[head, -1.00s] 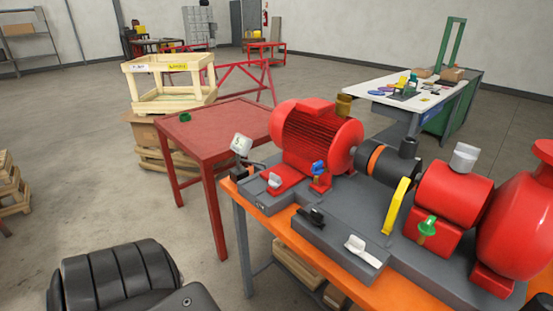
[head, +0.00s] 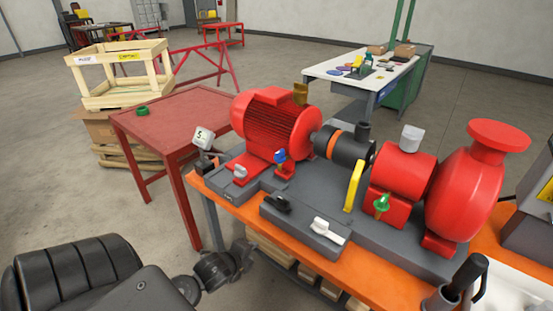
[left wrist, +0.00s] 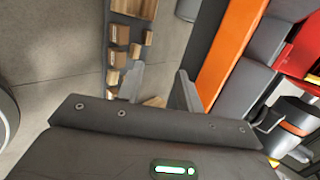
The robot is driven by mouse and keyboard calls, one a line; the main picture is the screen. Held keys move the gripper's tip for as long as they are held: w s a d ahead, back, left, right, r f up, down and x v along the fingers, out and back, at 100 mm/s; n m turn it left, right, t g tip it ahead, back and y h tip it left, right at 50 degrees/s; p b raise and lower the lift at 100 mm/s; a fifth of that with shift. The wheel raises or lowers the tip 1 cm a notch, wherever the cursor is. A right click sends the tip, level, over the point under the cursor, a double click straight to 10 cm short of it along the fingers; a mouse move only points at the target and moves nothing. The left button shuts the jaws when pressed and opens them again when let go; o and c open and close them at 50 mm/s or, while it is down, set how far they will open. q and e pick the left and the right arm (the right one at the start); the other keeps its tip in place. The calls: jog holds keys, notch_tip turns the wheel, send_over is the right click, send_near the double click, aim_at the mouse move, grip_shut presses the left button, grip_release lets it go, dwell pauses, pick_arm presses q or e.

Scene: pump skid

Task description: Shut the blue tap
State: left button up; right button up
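The blue tap (head: 280,156) is a small blue handle on a red body, in front of the red motor (head: 275,122) on the grey skid. Its handle is too small to tell whether the tap is open or shut. My left gripper (head: 242,256) is low, in front of and below the orange bench edge, well apart from the tap. In the left wrist view its two grey fingers (left wrist: 158,88) stand apart with nothing between them. The tap does not show clearly in that view.
A green tap (head: 382,204), a yellow lever (head: 354,186), a white lever (head: 326,231) and a black lever (head: 277,203) are on the skid. A gauge (head: 203,137) stands at its left end. A red table (head: 175,115) is to the left. Boxes lie under the bench.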

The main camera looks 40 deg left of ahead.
pick_arm(q)
notch_tip(320, 180, up, 4)
jog(key=m, duration=0.1)
jog(key=m+t+h, duration=0.2)
jog(key=m+t, duration=0.6)
jog(key=m, duration=1)
send_near(276, 154)
jog(key=shift+w+p, duration=1.75)
jog(key=shift+w, duration=3.5)
jog(key=shift+c, duration=0.3)
jog(key=shift+a, duration=0.1)
grip_shut()
